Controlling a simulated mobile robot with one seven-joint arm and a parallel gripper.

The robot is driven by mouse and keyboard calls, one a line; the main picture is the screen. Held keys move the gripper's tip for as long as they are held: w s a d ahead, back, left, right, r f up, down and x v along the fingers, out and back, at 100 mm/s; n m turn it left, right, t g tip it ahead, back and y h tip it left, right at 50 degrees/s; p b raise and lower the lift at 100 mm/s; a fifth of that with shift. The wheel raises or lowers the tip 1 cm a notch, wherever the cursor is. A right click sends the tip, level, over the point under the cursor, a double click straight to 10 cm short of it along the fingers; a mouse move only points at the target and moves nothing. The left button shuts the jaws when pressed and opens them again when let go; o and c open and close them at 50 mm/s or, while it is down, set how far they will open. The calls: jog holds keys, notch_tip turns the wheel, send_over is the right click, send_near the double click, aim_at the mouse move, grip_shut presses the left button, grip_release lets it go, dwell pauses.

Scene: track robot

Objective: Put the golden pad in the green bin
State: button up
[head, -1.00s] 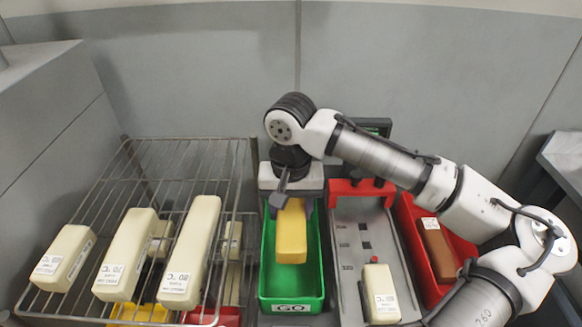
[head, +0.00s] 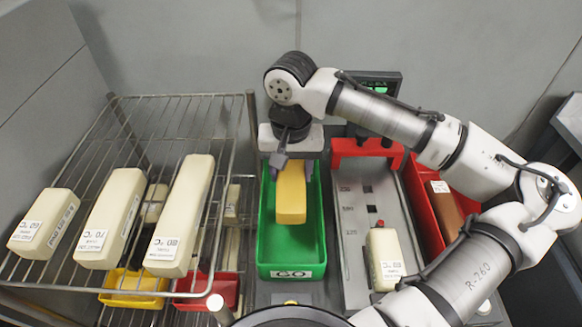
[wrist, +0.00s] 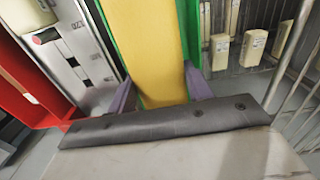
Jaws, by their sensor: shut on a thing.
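The golden pad (head: 291,200) is a yellow block over the back half of the green bin (head: 291,268), inside its outline as the head camera sees it. I cannot tell if it touches the bin floor. My gripper (head: 292,165) is at the bin's back end, shut on the pad's rear end. In the wrist view the golden pad (wrist: 155,50) sits between my two purple-grey fingers (wrist: 160,98), with the green bin's (wrist: 191,35) walls on both sides. The gripped end is partly hidden.
A wire rack (head: 215,110) with several cream blocks stands left, with a yellow bin (head: 135,283) below. Right are a grey tray (head: 360,225) holding a cream block (head: 385,255) and a red bin (head: 423,205) with a brown block (head: 445,210).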

jog(key=shift+f+b, duration=2.15)
jog(key=shift+f, duration=1.95)
jog(key=o, duration=1.1)
jog(key=shift+r, duration=0.1)
notch_tip(320, 180, up, 14)
jog(key=shift+f+b, duration=0.15)
jog(key=shift+b, duration=0.25)
